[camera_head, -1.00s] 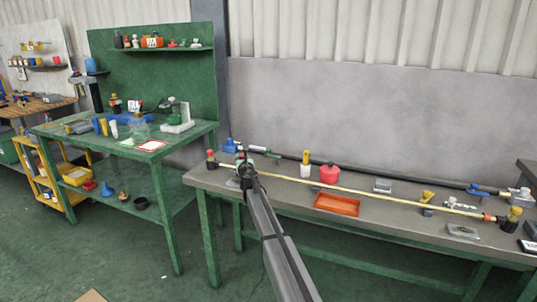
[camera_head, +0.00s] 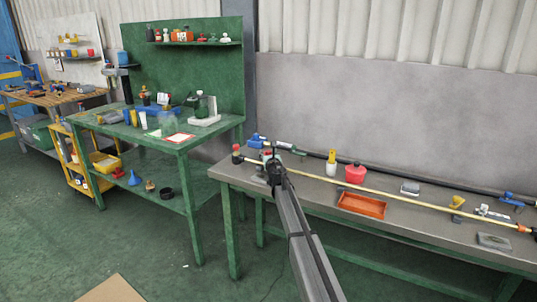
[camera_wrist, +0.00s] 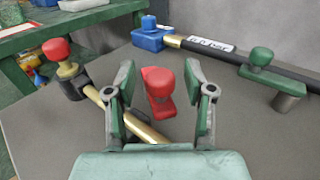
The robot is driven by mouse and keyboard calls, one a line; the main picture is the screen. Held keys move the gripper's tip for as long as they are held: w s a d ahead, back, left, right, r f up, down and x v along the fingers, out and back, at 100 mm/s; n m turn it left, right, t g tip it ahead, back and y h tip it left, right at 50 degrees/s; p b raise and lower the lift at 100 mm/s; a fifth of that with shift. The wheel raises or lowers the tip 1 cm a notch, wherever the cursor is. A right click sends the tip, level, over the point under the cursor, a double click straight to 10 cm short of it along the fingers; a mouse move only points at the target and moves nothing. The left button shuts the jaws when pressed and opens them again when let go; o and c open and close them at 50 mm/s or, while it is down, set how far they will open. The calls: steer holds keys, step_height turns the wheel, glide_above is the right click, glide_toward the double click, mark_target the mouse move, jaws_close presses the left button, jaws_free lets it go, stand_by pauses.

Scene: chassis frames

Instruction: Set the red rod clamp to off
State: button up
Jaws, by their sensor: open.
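A red clamp (camera_wrist: 158,86), with a round red knob over a red bracket, stands between my gripper's fingers in the wrist view. My gripper (camera_wrist: 161,94) is open, one finger on each side of the clamp, with a gap at both sides. The brass-coloured rod (camera_wrist: 135,126) runs just below the clamp, partly hidden by the left finger. A second red knob (camera_wrist: 58,50) sits on a dark mount at the rod's left end. In the head view my gripper (camera_head: 271,158) is low over the bench's left end and hides the clamp.
A dark rod behind carries a blue-knobbed block (camera_wrist: 149,36) and a green clamp (camera_wrist: 262,62). Along the bench (camera_head: 240,179) stand a white-and-yellow bottle (camera_head: 331,165), a red pot (camera_head: 355,173) and an orange tray (camera_head: 362,205). A green workbench (camera_head: 200,135) is at left.

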steer(key=v, duration=1.1)
steer(key=shift+s+d, duration=0.2)
steer(key=shift+s, duration=0.15)
steer(key=shift+c, duration=0.3)
